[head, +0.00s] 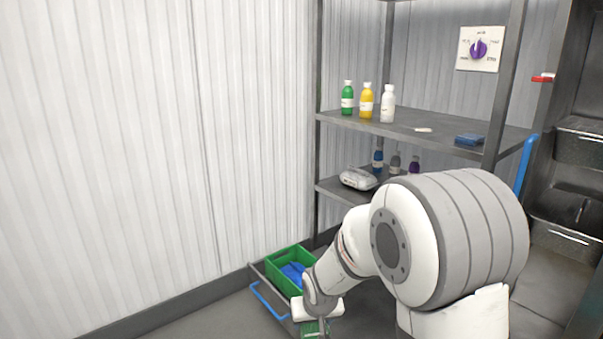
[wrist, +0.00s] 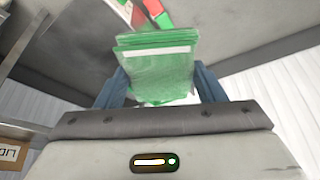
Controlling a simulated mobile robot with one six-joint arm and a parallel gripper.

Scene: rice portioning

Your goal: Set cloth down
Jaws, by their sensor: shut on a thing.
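A folded green cloth (wrist: 155,72) with a white band is between the blue fingers of my gripper (wrist: 160,82) in the wrist view. My gripper is shut on it. In the head view, my gripper (head: 316,322) is at the bottom edge, partly cut off, with a bit of the green cloth (head: 313,329) showing below my wrist. It is in front of and to the right of a green crate (head: 285,281) that holds blue cloth (head: 293,272). What lies directly under the held cloth is hidden.
A low trolley with a blue handle (head: 267,302) carries the crate by the white wall. A metal shelf (head: 420,130) behind holds several bottles, a blue item (head: 469,139) and a pale pack (head: 358,179). Metal containers (head: 570,235) stand on the right.

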